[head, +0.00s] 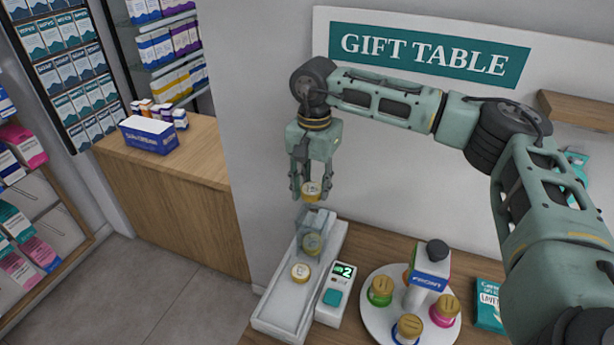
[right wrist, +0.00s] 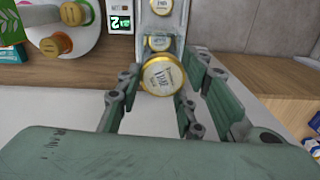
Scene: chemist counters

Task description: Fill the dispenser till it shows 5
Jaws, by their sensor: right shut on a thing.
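My right gripper (head: 311,188) is shut on a round tin with a gold rim and pale label (head: 311,192). It holds the tin above the dispenser's upright grey chute (head: 317,221). In the right wrist view the same tin (right wrist: 163,76) sits between the fingers. The dispenser (head: 270,316) is a long pale tray on the wooden counter. One similar tin (head: 313,244) is in the chute and another tin (head: 300,272) lies in the tray. My left gripper is out of view.
A white round stand (head: 378,323) holds gold-lidded jars in green (head: 380,290), blue (head: 407,330) and pink (head: 445,311) around a central post. A teal box (head: 489,308) is beside it. A wall is behind the dispenser.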

